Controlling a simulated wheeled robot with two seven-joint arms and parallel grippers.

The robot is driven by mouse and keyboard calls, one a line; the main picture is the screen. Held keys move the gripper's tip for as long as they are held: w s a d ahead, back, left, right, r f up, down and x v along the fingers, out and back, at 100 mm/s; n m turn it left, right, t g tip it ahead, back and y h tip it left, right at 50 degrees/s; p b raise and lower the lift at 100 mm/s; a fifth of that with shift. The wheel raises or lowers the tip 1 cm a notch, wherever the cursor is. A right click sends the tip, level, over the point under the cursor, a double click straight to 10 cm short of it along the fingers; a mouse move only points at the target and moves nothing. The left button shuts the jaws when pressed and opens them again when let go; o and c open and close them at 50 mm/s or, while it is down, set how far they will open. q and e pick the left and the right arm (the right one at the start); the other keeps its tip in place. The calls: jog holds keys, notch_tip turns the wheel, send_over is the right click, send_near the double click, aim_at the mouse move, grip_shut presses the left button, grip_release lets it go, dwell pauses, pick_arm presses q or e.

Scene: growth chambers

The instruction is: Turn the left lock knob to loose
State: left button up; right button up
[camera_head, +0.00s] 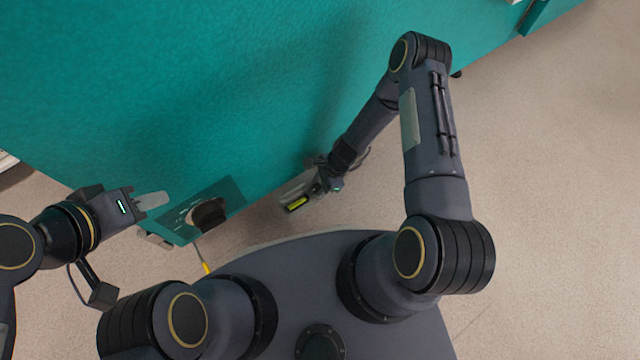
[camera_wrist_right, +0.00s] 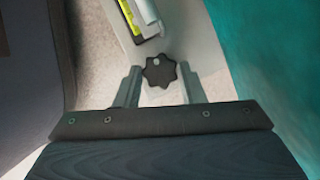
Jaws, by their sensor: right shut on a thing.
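A black lobed knob (camera_wrist_right: 160,72) with a small light dot sits on a pale grey housing (camera_wrist_right: 192,45) in the right wrist view. My right gripper (camera_wrist_right: 161,84) has one finger on each side of it and is shut on it. In the head view my right gripper (camera_head: 325,182) is at the pale grey housing beside the teal cabinet, and the knob is hidden. Which way the knob is set cannot be read. My left gripper (camera_head: 150,201) is near the cabinet's lower left corner; its fingers are seen from the side, so its opening is unclear.
The teal cabinet (camera_head: 220,90) fills the upper left. A dark round knob (camera_head: 208,214) stands on its panel between my grippers. A yellow-green display (camera_head: 297,203) is on the housing. A cable with a yellow end (camera_head: 206,268) hangs below. Bare floor (camera_head: 560,180) lies right.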

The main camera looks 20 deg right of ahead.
jog(key=n+g, duration=0.1)
jog(key=n, duration=0.1)
jog(key=shift+w+n, duration=0.1)
jog(key=shift+n, duration=0.2)
jog(key=o, duration=1)
jog(key=p+v, duration=0.2)
jog(key=v, duration=0.5)
jog(key=shift+r+p, duration=0.35)
jog(key=shift+d, duration=0.15)
